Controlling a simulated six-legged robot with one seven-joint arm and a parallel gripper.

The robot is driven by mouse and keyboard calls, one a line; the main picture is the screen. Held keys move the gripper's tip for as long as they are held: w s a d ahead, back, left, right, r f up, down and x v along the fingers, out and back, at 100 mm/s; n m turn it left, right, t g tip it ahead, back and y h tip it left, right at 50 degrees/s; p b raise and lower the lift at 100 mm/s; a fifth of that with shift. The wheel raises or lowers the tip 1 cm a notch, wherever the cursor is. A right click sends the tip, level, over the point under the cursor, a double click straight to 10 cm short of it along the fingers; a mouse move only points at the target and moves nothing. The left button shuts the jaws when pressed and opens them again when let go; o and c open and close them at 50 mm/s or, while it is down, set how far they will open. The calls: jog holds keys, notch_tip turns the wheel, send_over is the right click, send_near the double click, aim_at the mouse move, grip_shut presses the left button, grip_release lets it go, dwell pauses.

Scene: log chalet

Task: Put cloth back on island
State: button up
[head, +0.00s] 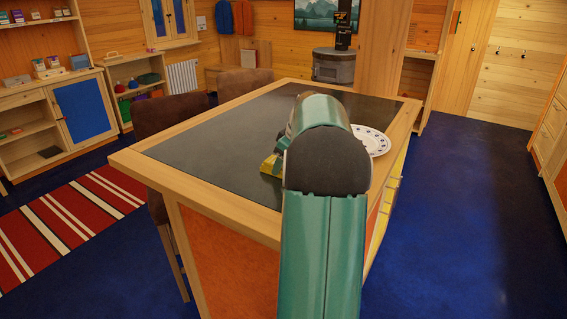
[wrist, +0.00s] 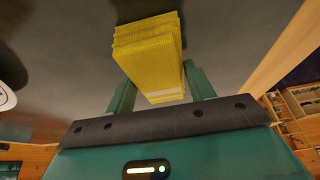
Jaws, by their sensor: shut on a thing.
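The cloth (wrist: 150,50) is yellow, folded in layers and ribbed. In the wrist view it sits between the two green fingers of my gripper (wrist: 160,95), which is shut on it. In the head view a small part of the yellow cloth (head: 268,164) shows just left of my arm, over the island (head: 215,140). The island has a dark top with a light wood rim. My arm hides most of the gripper there. I cannot tell whether the cloth touches the top.
A white plate (head: 370,140) with dark dots stands on the island, right of my arm. Dark brown chairs (head: 172,115) stand along the island's left side. A red striped rug (head: 75,220) lies at left. Blue floor is clear at right. The left part of the island top is bare.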

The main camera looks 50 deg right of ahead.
jog(key=shift+a, duration=0.1)
jog(key=o, duration=1)
jog(key=shift+f, duration=0.15)
